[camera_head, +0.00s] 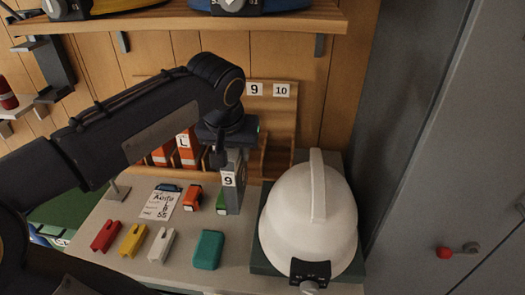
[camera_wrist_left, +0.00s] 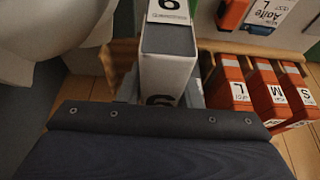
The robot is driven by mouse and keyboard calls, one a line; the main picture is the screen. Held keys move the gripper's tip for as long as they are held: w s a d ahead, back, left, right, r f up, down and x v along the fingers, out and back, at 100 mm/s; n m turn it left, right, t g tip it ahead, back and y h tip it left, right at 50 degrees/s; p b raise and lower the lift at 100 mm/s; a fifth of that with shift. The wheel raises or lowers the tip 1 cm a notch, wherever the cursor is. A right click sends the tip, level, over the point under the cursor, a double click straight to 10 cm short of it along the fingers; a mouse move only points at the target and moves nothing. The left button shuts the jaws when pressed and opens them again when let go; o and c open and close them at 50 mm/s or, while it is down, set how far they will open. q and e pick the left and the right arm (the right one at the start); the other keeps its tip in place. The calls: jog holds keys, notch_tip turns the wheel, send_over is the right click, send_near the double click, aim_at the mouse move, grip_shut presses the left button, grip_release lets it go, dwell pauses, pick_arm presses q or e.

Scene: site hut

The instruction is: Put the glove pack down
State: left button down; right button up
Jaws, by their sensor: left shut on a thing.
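The glove pack (camera_head: 231,192) is a grey upright block with a white label reading 9. It is in my left gripper (camera_head: 226,150), which is shut on it above the bench, in front of the rack. In the left wrist view the same pack (camera_wrist_left: 168,72) stands out from the gripper, its 9 label at the top edge. Whether its lower end touches the bench is unclear. A wooden rack (camera_head: 283,124) at the back has tags 9 and 10; my arm hides its left part. My right gripper is not in view.
A white helmet (camera_head: 308,215) stands close right of the pack. Orange packs (camera_wrist_left: 232,90) marked L, M and S are in the rack. A shelf (camera_head: 190,18) hangs above.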

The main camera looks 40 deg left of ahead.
pick_arm(q)
jog(key=w+a+p, duration=0.2)
jog(key=w+a, duration=0.3)
jog(key=w, duration=0.3)
jog(key=w+a+p, duration=0.2)
jog(key=w+a, duration=0.2)
jog(key=w, duration=0.5)
notch_tip(320, 180, down, 7)
jog(key=shift+w+a+p, duration=0.35)
jog(key=shift+w, duration=0.05)
jog(key=shift+f, duration=0.1)
jog(key=c, duration=1)
grip_release()
jog(key=shift+c, duration=0.2)
jog(key=v, duration=0.8)
